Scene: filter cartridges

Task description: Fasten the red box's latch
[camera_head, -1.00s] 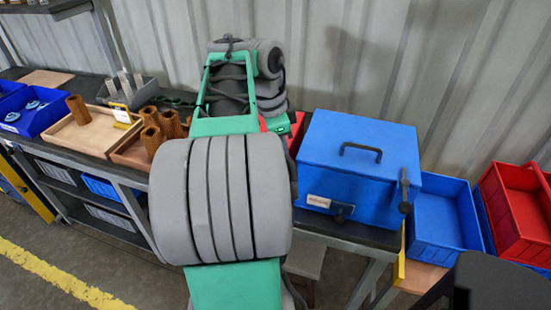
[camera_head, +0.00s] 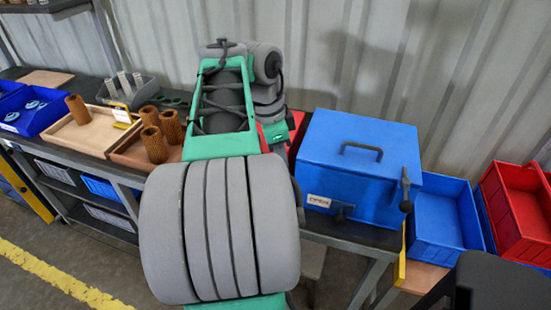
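A red box (camera_head: 297,127) stands on the bench just left of the blue box, mostly hidden behind my grey and green arm. Only slivers of its red surface show, and I cannot see its latch. My arm reaches over the bench in front of it. My gripper is hidden behind the arm links, so its fingers cannot be seen.
A blue box (camera_head: 358,158) with a dark top handle and latch levers stands right of my arm. Blue (camera_head: 440,213) and red (camera_head: 515,210) bins lie farther right. Left are a wooden tray (camera_head: 88,138) with brown cartridges, a grey holder (camera_head: 140,90) and a blue bin (camera_head: 32,108). A corrugated wall closes the back.

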